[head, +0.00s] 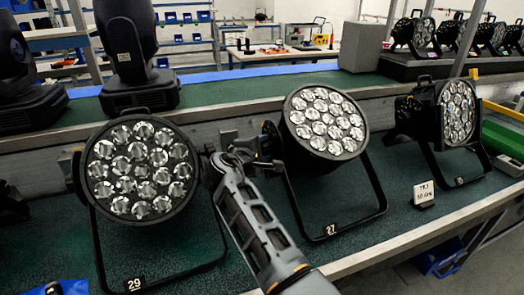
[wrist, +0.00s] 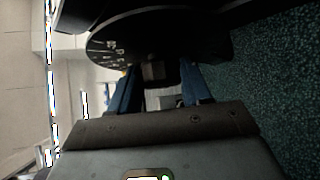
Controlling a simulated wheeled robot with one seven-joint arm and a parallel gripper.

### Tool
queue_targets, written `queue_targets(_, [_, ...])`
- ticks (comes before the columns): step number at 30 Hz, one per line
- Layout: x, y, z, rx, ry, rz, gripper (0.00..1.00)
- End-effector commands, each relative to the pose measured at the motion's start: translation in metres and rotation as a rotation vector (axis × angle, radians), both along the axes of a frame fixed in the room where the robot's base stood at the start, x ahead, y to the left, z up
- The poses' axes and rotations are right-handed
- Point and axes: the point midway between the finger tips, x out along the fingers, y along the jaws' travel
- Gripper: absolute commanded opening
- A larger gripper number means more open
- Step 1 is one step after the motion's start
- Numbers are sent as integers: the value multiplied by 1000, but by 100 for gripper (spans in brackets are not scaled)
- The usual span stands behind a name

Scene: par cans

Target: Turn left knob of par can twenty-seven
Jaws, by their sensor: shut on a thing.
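Par can twenty-seven (head: 325,122) stands in the middle of the bench in the head view, its lens face turned toward me. Its stand carries the label 27 (head: 331,229). My gripper (head: 262,160) is at the left side of this can, in the gap beside par can 29. In the wrist view, the two blue fingers (wrist: 160,76) reach to the dark round body (wrist: 120,38) of the can. A small squarish knob (wrist: 152,71) sits between the fingertips, and the gripper is shut on it. The knob's turn angle cannot be told.
Par can 29 (head: 140,168) stands close on the left of my arm. Another par can (head: 457,112) stands on the right, near a small white sign (head: 424,193). Black moving-head lights (head: 128,50) are behind.

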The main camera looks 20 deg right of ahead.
Motion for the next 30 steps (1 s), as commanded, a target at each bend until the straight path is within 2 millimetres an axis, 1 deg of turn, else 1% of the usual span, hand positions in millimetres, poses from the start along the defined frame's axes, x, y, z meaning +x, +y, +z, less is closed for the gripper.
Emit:
queue_targets(1, [-1, 1, -6, 1, -16, 1, 17])
queue_targets(10, [-1, 0, -13, 11, -172, 0, 17])
queue_targets(21, [-1, 0, -14, 23, -365, 0, 17])
queue_targets(30, [-1, 1, -12, 30, -459, 1, 17])
